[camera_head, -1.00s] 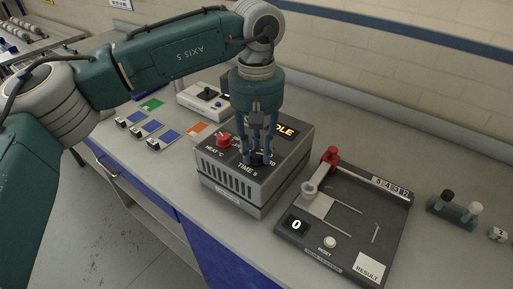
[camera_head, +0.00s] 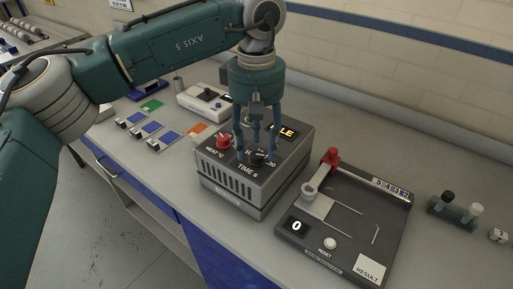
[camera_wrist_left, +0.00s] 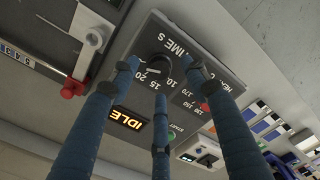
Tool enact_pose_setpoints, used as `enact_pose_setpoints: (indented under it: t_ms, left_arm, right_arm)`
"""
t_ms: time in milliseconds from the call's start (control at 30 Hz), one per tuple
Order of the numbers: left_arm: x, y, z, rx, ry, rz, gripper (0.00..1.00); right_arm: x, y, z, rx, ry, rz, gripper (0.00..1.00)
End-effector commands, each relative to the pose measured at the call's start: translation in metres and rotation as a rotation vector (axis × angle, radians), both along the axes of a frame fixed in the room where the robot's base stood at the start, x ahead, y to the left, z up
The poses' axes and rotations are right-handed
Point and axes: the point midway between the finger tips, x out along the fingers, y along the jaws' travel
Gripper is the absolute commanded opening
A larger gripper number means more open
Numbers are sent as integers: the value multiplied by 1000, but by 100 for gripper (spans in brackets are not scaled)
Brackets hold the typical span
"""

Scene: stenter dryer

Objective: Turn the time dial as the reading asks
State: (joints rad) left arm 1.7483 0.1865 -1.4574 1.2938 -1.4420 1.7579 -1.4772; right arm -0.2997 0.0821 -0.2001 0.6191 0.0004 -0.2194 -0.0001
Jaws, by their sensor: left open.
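The black TIME dial (camera_head: 257,158) sits on the sloped front of the grey dryer box (camera_head: 230,184). It also shows in the left wrist view (camera_wrist_left: 160,65), with a white pointer mark near the numbers 15 and 20. My left gripper (camera_head: 257,150) points down over the dial with its blue fingers spread open. In the left wrist view the fingers (camera_wrist_left: 158,72) stand around the dial, apart from it. The lit display (camera_wrist_left: 128,119) reads IDLE. The red HEAT knob (camera_head: 224,142) is left of the dial. My right gripper is not in view.
A dark test board (camera_head: 345,229) with a red-topped post, a RESET button and a 0 display stands right of the dryer. A white device (camera_head: 204,101), an orange card and several blue swatches lie behind and left.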

Motion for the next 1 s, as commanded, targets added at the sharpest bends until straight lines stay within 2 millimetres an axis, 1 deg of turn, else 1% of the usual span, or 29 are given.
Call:
enact_pose_setpoints:
  t_ms: [33,200,300,433,600,1000]
  left_arm:
    - [0,-1,12,-2,-3,-1,46]
    - [1,-1,49,-2,-4,1,46]
    - [0,-1,69,-1,-2,-1,46]
    - [0,-1,88,-1,-2,1,46]
    - [0,-1,99,-1,-1,-1,46]
    - [0,0,100,-1,0,-1,46]
  right_arm:
    - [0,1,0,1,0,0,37]
    - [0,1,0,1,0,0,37]
    - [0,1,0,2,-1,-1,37]
    - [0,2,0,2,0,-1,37]
    - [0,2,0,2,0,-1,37]
    - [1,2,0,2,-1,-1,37]
